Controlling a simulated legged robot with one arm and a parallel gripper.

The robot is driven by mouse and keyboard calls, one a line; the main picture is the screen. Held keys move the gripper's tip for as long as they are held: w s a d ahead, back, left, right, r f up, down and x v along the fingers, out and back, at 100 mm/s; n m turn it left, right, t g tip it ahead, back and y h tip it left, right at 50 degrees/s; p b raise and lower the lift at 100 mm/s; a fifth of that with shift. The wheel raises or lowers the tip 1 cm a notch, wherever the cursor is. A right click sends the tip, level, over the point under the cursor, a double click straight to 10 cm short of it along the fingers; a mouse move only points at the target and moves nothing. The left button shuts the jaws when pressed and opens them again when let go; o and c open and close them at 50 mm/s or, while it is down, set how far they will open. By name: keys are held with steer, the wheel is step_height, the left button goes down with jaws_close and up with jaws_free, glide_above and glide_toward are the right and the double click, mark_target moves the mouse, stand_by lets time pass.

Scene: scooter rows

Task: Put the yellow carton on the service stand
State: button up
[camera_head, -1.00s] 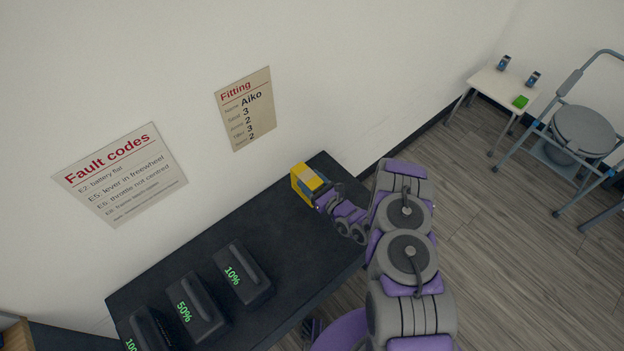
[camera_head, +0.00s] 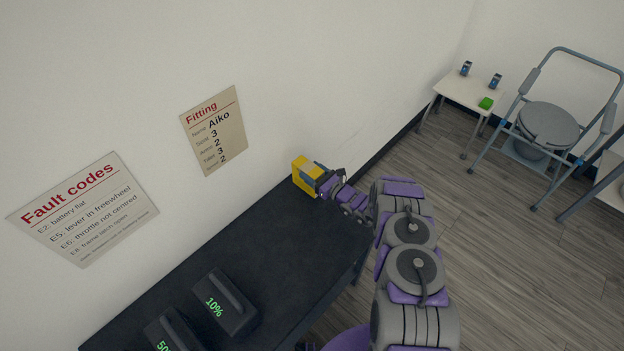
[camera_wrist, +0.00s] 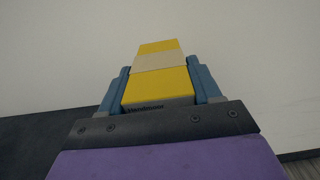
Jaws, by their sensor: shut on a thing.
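The yellow carton (camera_head: 303,178) is held in my gripper (camera_head: 318,175) at the far end of the dark bench, near the wall. In the wrist view the carton (camera_wrist: 160,88) has a pale band across it and sits between the two blue-grey fingers of my gripper (camera_wrist: 163,86). The fingers press on both its sides. It appears raised over the bench end, but the exact height is hard to tell. Nothing in view is clearly marked as the service stand.
The dark bench (camera_head: 290,240) carries battery blocks, one marked 10% (camera_head: 225,305). Its middle is clear. A small white table (camera_head: 468,93) at the back right holds two small devices and a green item (camera_head: 486,103). A commode chair (camera_head: 548,125) stands beside it. Open floor lies between.

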step_height(320, 180, down, 3)
steer(key=shift+s+a+f+b, duration=0.1)
steer(key=shift+f+b, duration=0.05)
steer(key=shift+b, duration=0.25)
steer(key=o, duration=1.2)
